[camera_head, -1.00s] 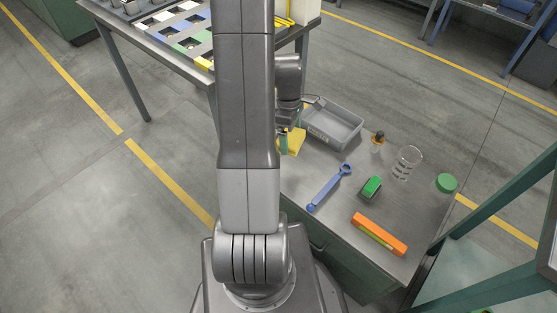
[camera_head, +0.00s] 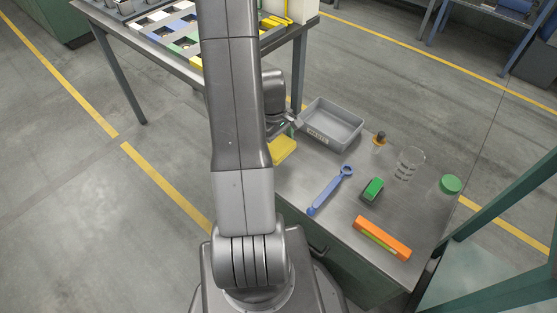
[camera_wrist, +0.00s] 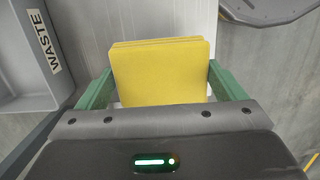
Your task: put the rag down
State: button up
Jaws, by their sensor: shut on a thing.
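The rag is a folded yellow cloth (camera_head: 283,150), seen at the left edge of the workbench top (camera_head: 300,180), partly hidden by my arm. In the wrist view the rag (camera_wrist: 160,72) stands between the two green fingers of my gripper (camera_wrist: 162,90), which are shut on its sides. In the head view my gripper (camera_head: 288,128) is mostly hidden behind my arm, just beyond the rag. I cannot tell whether the rag touches the bench top.
A grey tray (camera_head: 352,142), labelled WASTE in the wrist view, stands right of the rag. A blue wrench (camera_head: 330,190), green-topped block (camera_head: 372,190), orange box (camera_head: 382,238), beaker (camera_head: 409,164), small bottle (camera_head: 379,140) and green lid (camera_head: 450,184) occupy the bench further right.

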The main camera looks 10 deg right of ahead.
jog(key=shift+f+b, duration=0.6)
jog(key=shift+f, duration=2.8)
jog(key=shift+c, duration=0.3)
jog(key=o, duration=0.7)
jog(key=shift+f, duration=0.15)
jog(key=r+p, duration=0.1)
jog(key=r, duration=0.3)
jog(key=w+a+r+p, duration=0.1)
jog(key=r, duration=0.4)
jog(key=r+p, duration=0.1)
jog(key=r, duration=0.3)
jog(key=shift+w+a+r, duration=0.2)
jog(key=shift+w+r, duration=0.05)
jog(key=shift+r, duration=0.1)
